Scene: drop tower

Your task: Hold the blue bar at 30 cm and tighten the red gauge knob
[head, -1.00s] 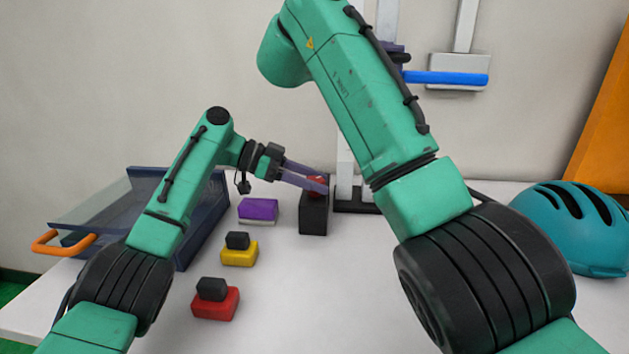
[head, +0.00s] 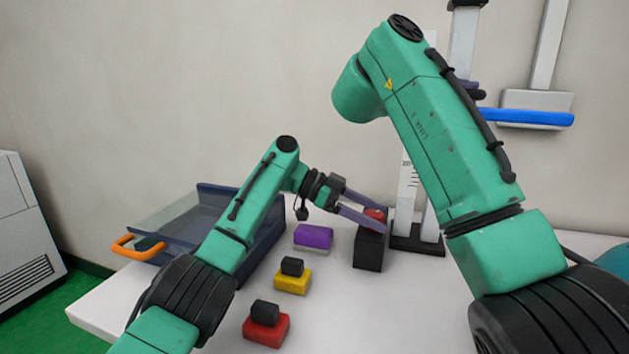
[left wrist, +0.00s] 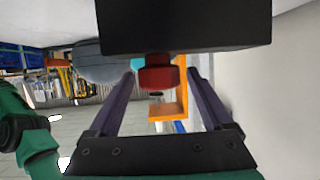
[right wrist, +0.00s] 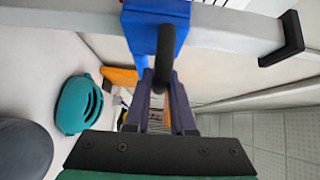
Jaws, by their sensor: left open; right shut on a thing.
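The red gauge knob (head: 374,214) sits on a black block (head: 369,250) near the tower's foot. My left gripper (head: 386,217) is open with its fingers on either side of the knob. In the left wrist view the knob (left wrist: 158,74) shows between the spread fingers, with a gap on each side. The blue bar (head: 535,118) sticks out to the right behind my right arm. In the right wrist view my right gripper (right wrist: 161,100) is shut on a dark handle (right wrist: 165,55) on the bar's blue body (right wrist: 140,32). In the head view my right arm hides most of this grip.
The white tower scale (head: 407,188) stands on a dark base (head: 418,242). Purple (head: 313,236), yellow (head: 292,281) and red (head: 266,328) blocks lie in a row. A dark-walled tray (head: 262,243) with an orange handle is left. A teal helmet (right wrist: 78,103) lies on the table.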

